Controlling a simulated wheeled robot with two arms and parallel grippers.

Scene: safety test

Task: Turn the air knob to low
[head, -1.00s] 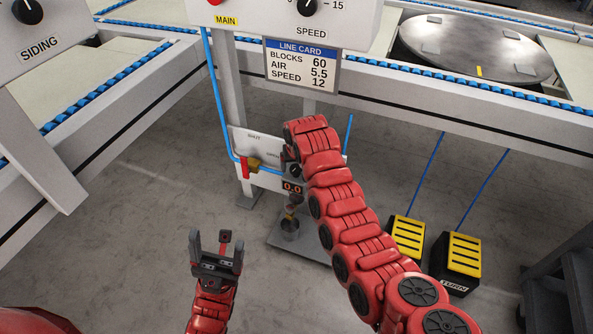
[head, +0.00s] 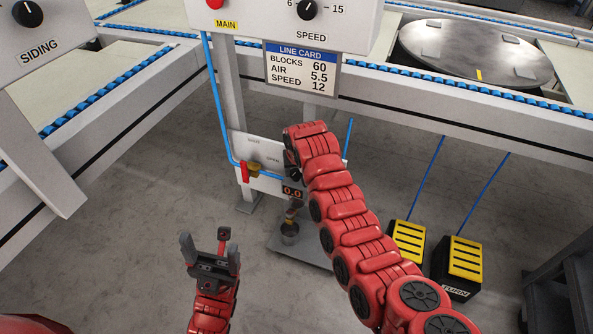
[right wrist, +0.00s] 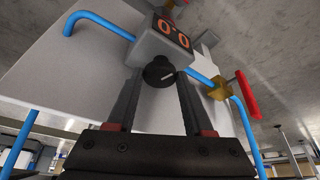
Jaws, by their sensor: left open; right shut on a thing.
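The black round air knob (right wrist: 158,71) sits on a grey regulator box (right wrist: 150,45) in the right wrist view, with a light pointer line on its face. The orange readout (right wrist: 172,32) on the box shows 0.0; it also shows in the head view (head: 292,191). My right gripper (right wrist: 159,79) is shut on the knob, one finger on each side. In the head view my right wrist hides most of the knob. My left gripper (head: 211,254) is open and empty, low over the floor at the left.
A valve with a red handle (head: 244,172) sits left of the regulator; it also shows in the right wrist view (right wrist: 247,95). A line card (head: 301,68) reads AIR 5.5. Blue hoses run nearby. Yellow-topped pedals (head: 463,262) stand on the floor at the right.

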